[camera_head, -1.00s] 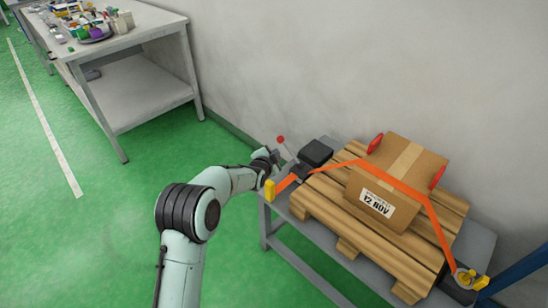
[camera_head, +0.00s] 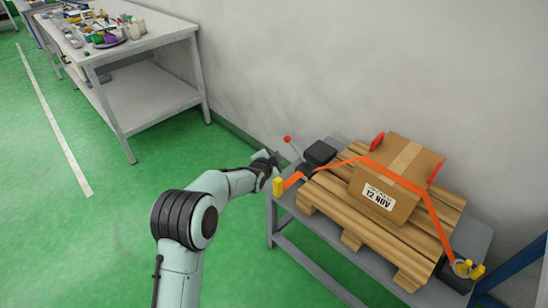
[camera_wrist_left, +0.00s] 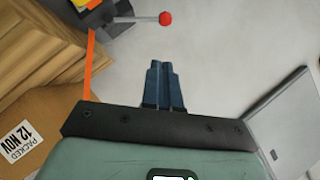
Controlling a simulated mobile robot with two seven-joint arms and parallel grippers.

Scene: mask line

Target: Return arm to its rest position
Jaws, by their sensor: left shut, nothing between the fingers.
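My left arm comes in from the bottom in the head view. The lever's red knob (camera_wrist_left: 165,18) stands apart from the fingertips there. My right gripper is not in view.
A cardboard box (camera_head: 400,170) lies on a wooden pallet (camera_head: 330,205) under an orange strap (camera_head: 432,215), on a grey table (camera_head: 355,263). A cluttered workbench (camera_head: 150,100) stands at upper left. A wall is behind; green floor at left is open.

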